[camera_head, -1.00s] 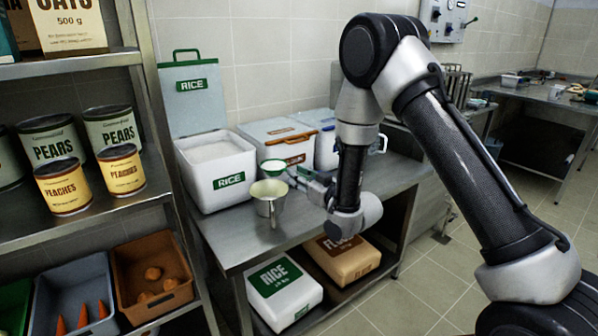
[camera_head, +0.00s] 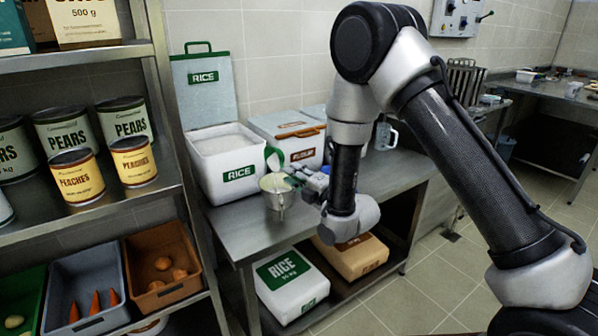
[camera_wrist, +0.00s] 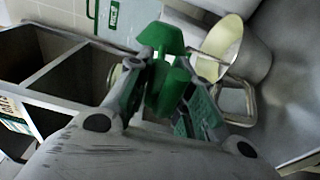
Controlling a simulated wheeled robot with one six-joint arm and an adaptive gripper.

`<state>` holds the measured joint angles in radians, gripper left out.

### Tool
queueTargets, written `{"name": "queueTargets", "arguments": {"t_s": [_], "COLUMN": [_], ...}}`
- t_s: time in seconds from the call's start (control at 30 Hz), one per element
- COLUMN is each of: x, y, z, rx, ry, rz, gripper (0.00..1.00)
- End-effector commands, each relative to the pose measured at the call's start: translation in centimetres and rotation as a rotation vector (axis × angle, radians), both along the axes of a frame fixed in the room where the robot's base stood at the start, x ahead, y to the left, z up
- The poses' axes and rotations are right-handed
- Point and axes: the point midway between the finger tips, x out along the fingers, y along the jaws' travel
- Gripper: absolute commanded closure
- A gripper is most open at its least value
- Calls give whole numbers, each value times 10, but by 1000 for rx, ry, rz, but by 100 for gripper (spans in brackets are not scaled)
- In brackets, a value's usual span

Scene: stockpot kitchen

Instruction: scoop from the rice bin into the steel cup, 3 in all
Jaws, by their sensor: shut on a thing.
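The white rice bin (camera_head: 226,172) stands open on the steel table, white rice (camera_head: 222,142) showing inside. The steel cup (camera_head: 277,199) stands upright on the table just in front of it; it also shows in the wrist view (camera_wrist: 254,62). Its inside looks cream-coloured, and I cannot tell how much rice is in it. My gripper (camera_head: 303,177) is shut on the green scoop's handle, to the right of the cup. The scoop's head (camera_head: 273,160) is tipped steeply above the cup's rim. The wrist view shows the green scoop (camera_wrist: 165,62) between my fingers.
A bin with a brown-handled lid (camera_head: 290,128) stands right of the rice bin. The bin's raised lid (camera_head: 203,92) is behind it. A shelf rack (camera_head: 130,205) with cans and crates is at left. Sacks (camera_head: 290,287) lie below the table.

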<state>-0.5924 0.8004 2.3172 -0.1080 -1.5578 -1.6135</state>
Motion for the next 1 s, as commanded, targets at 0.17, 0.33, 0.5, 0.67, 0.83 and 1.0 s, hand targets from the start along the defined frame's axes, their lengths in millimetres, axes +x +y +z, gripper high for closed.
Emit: {"name": "queueTargets", "arguments": {"t_s": [0.17,0.33,0.5,0.67,0.83,1.0], "x": [-5,-6,-7,-7,-7,-6], "y": [6,8,8,8,8,8], "z": [-2,-3,-3,-3,-3,-3], "rx": [-124,-175,-181,-180,-179,-179], "ry": [-106,-148,-153,-153,-152,-152], "rz": [2,1,1,1,1,1], "gripper": [100,100,100,100,100,100]}}
